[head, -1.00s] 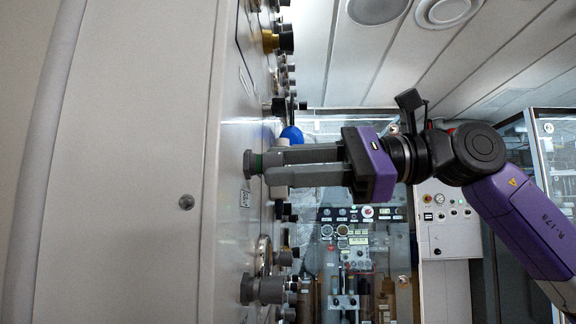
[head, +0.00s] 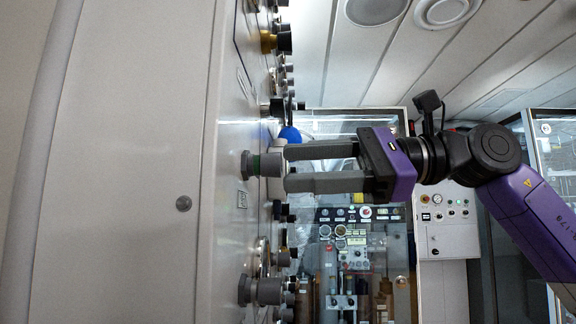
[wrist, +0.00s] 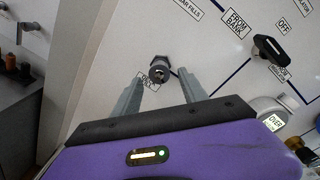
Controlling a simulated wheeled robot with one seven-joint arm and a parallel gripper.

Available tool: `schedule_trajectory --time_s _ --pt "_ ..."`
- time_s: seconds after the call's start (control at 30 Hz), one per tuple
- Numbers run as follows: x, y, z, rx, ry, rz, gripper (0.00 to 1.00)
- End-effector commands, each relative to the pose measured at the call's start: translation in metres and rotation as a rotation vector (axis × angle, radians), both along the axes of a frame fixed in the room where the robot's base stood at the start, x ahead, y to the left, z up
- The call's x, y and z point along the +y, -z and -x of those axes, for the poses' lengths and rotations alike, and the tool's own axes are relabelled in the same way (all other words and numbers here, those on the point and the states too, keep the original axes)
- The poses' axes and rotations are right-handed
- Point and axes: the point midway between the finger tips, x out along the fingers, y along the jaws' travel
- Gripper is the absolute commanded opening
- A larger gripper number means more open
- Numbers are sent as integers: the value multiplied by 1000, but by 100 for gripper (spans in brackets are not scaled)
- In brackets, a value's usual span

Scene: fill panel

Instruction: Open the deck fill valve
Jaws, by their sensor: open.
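I cannot read the label well enough to tell whether this is the deck fill valve. My gripper (head: 287,168) is open and empty, with its two grey fingers level and pointing at the panel. The fingertips are just off the knob's outer end, one above and one below its line. They also show in the wrist view (wrist: 160,78).
A black-handled valve (wrist: 275,50) by an OFF label and a gauge (wrist: 270,120) are at right in the wrist view. Other knobs line the panel, including a grey one below (head: 262,290) and a blue one above (head: 290,134). Space right of the panel looks free.

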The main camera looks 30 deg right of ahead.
Motion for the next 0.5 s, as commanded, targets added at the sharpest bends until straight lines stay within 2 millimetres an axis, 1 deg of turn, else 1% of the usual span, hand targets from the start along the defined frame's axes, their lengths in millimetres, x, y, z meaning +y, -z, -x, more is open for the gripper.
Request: schedule_trajectory --time_s 0.03,0.2,0.33,0.5 --pt "-10 -2 5 -1 3 -4 51" --pt "-31 -2 18 0 3 -2 51" --pt "-40 -2 25 0 1 -1 51" --pt "-44 -2 28 0 0 0 51"
